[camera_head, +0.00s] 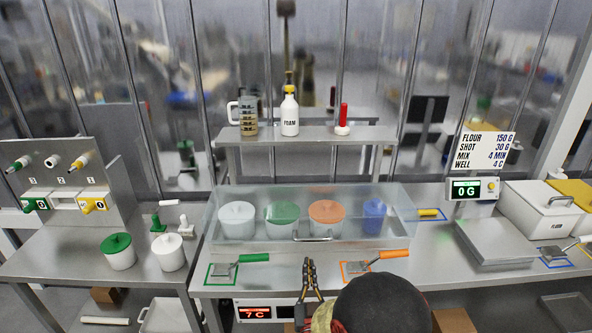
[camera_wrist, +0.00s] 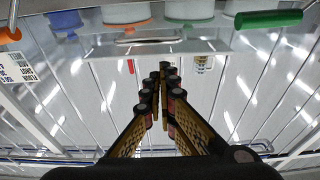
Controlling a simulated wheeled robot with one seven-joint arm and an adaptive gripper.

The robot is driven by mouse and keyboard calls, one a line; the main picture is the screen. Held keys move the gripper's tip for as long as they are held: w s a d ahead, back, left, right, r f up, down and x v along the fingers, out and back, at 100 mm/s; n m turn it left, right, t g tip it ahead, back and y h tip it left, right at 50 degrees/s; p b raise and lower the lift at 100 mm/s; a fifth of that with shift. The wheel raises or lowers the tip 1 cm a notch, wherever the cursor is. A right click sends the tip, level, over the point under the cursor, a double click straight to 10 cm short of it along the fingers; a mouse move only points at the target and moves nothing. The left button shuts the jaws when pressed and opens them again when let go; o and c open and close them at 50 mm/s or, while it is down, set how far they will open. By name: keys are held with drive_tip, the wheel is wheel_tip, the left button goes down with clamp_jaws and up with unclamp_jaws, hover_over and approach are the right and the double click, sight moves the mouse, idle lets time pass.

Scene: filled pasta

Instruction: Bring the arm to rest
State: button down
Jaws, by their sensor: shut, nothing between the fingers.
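My gripper (camera_head: 310,268) is shut and empty. In the head view it stands upright above the front edge of the steel counter, in front of the clear-lidded case, with my arm's dark rounded link below it. In the wrist view its two fingers (camera_wrist: 163,72) meet near the middle and nothing is between them. The gripper lies between the green-handled scraper (camera_head: 240,262) on its left and the orange-handled scraper (camera_head: 378,262) on its right, apart from both.
The clear case (camera_head: 262,252) holds several lidded tubs behind my gripper. A red display reading 7 C (camera_head: 257,313) is below the counter. A scale (camera_head: 473,188) and a flour bin (camera_head: 541,213) stand right. Two lidded tubs, green (camera_head: 117,250) and white (camera_head: 169,252), stand left.

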drive_tip(key=s+d+r+g+y, duration=0.2)
drive_tip(key=d+r+g, duration=0.2)
drive_tip(key=r+g, duration=0.5)
drive_tip(key=s+d+r+g, duration=0.2)
drive_tip(key=s+d, duration=0.1)
drive_tip(key=s, duration=0.7)
drive_tip(key=s+d+r+g+h, duration=0.1)
drive_tip(key=s+d, duration=0.2)
drive_tip(key=s, duration=0.6)
drive_tip(key=s+d+r+g+h, duration=0.1)
drive_tip(key=s+d+r+g, duration=0.1)
drive_tip(key=s, duration=0.8)
drive_tip(key=shift+s+d+r+g, duration=0.3)
drive_tip(key=shift+d+r, duration=0.05)
drive_tip(key=shift+d, duration=0.4)
